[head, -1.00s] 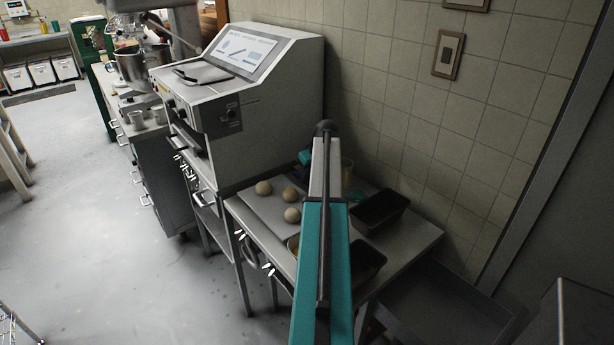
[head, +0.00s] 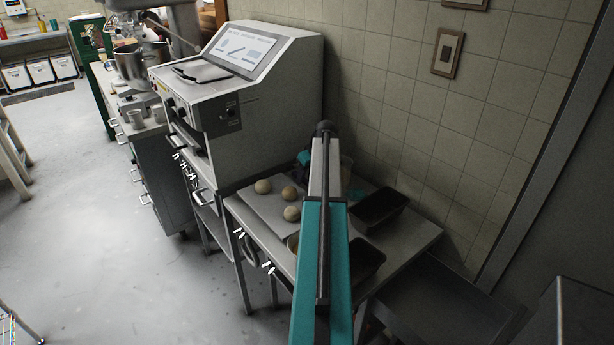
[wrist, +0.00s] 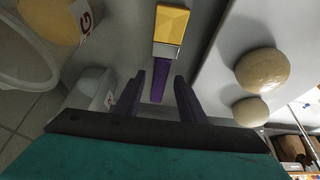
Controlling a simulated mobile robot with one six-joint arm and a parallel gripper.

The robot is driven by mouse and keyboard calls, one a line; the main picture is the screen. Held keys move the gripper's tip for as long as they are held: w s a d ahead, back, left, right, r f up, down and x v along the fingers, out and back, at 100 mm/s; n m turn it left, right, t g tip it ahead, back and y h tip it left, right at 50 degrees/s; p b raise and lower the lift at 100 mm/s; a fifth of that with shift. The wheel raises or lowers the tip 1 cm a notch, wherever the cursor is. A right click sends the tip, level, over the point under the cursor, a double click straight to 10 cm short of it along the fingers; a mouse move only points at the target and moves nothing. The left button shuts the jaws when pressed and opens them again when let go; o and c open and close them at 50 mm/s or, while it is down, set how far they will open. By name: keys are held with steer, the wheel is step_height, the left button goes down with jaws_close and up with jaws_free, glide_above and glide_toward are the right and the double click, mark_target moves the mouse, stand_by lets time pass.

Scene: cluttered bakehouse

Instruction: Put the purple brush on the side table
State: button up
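The purple brush (wrist: 161,77) lies in the wrist view on a grey surface. It has a purple handle, a silver band and yellow bristles pointing away from me. My gripper (wrist: 160,84) is open, with its two dark purple fingers on either side of the handle's near end. A gap shows between the handle and each finger. In the head view my arm covers the brush and most of the gripper.
A metal table (head: 412,243) against the tiled wall holds a pale board (head: 262,203) with several dough balls and dark tins (head: 380,208). A large grey machine (head: 275,110) stands left of it. In the wrist view, a round tub (wrist: 22,55) and a yellow container (wrist: 55,18) are at left.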

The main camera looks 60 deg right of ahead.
steer(key=shift+r, duration=0.15)
steer(key=b+v, duration=0.2)
steer(key=v, duration=0.9)
steer(key=shift+s+r, duration=0.2)
steer(key=shift+r, duration=0.15)
steer(key=shift+a, duration=0.2)
